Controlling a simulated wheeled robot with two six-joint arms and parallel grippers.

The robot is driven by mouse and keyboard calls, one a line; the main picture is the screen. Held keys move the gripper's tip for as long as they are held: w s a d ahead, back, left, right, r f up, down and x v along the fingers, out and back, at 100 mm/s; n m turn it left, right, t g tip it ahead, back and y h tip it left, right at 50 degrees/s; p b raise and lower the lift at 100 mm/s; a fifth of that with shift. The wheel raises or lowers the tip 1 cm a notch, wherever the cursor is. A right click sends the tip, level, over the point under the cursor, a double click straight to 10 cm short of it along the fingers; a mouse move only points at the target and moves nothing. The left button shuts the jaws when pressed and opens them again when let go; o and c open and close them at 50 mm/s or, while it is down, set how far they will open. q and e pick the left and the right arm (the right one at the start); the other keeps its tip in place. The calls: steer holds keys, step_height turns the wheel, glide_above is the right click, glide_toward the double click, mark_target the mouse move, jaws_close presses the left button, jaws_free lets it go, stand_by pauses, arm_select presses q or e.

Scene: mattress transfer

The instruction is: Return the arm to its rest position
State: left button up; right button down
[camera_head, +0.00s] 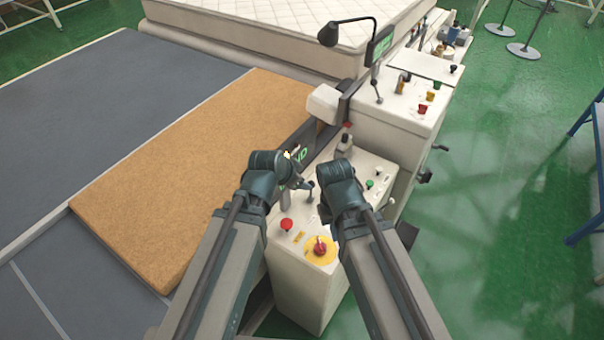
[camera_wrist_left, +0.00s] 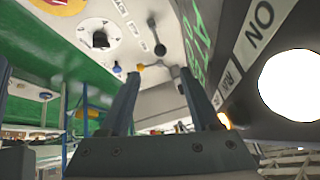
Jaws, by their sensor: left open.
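My left arm (camera_head: 262,185) reaches in from the lower left in the head view, and its end is over the control cabinet (camera_head: 302,287). In the left wrist view my left gripper (camera_wrist_left: 158,74) is open, with its two dark fingers apart and nothing between them. Beyond the fingers are a cabinet panel with a black knob (camera_wrist_left: 100,39) and a black-tipped lever (camera_wrist_left: 157,38). My right arm (camera_head: 343,195) is beside the left one over the same cabinet. Its jaws cannot be made out.
A red button (camera_head: 286,224) and a red knob on a yellow disc (camera_head: 320,246) are close to my arms. A brown mattress slab (camera_head: 190,165) lies on the grey table to the left. A white mattress (camera_head: 275,38) is at the back. Green floor (camera_head: 500,200) is open on the right.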

stand_by(0.4)
step_height(320, 180, down, 8)
steer(key=b, duration=0.8)
steer(key=shift+f+b, duration=0.25)
steer(key=shift+b, duration=0.05)
arm_select(q)
steer(key=s+a+f+n+g+y, duration=0.1)
steer(key=s+f+n+g+y, duration=0.3)
steer(key=s+f, duration=0.8)
steer(key=s+n+g, duration=0.1)
steer(key=s+g, duration=0.1)
steer(key=shift+a+f+g+y, duration=0.15)
steer(key=shift+g+y, duration=0.15)
steer(key=shift+g, duration=0.1)
arm_select(e)
steer(key=shift+r, duration=0.1)
stand_by(0.4)
